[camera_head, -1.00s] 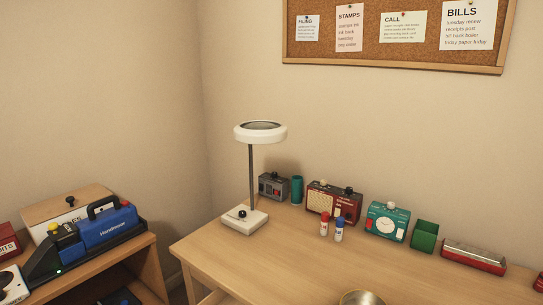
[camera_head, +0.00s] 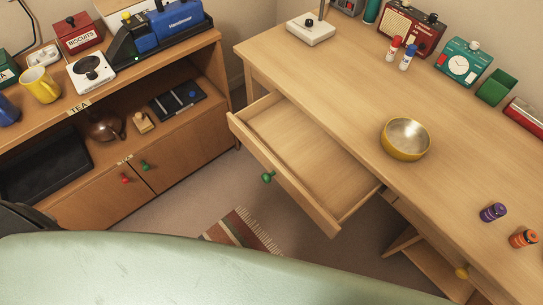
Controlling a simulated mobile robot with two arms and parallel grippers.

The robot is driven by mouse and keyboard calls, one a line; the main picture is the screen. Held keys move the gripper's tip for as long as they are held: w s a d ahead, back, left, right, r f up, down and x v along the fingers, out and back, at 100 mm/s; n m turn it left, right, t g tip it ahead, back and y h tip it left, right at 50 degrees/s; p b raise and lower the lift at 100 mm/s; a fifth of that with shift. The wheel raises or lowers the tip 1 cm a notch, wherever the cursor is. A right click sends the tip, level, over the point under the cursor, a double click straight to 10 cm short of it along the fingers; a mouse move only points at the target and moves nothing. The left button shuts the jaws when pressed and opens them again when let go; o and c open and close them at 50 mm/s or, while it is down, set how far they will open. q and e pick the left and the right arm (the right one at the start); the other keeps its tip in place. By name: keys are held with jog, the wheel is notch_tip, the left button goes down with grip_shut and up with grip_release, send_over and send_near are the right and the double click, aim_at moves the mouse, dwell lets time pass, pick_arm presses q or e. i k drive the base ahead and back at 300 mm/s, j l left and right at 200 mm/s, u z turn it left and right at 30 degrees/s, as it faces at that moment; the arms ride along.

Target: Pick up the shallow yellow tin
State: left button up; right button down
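The shallow yellow tin (camera_head: 405,140) is a round, bowl-like vessel, yellow outside and metallic grey inside. It stands upright on the wooden desk (camera_head: 345,90), a little behind the open drawer (camera_head: 310,160), and looks empty. Neither of my grippers shows in the head view.
The drawer juts out from the desk's front, with a green knob (camera_head: 268,177). Purple (camera_head: 493,212) and orange (camera_head: 524,237) small items lie at the right. A cabinet (camera_head: 100,200) stands left; a rug (camera_head: 240,232) lies on the floor.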

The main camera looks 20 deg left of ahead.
aim_at(405, 139)
jog(key=i+j+z, duration=0.15)
jog(key=j+z, duration=0.25)
jog(key=i+j+z, duration=0.1)
jog(key=j+z, duration=0.35)
jog(key=j, duration=0.15)
jog(key=j+z, duration=0.4)
jog(key=j, duration=0.15)
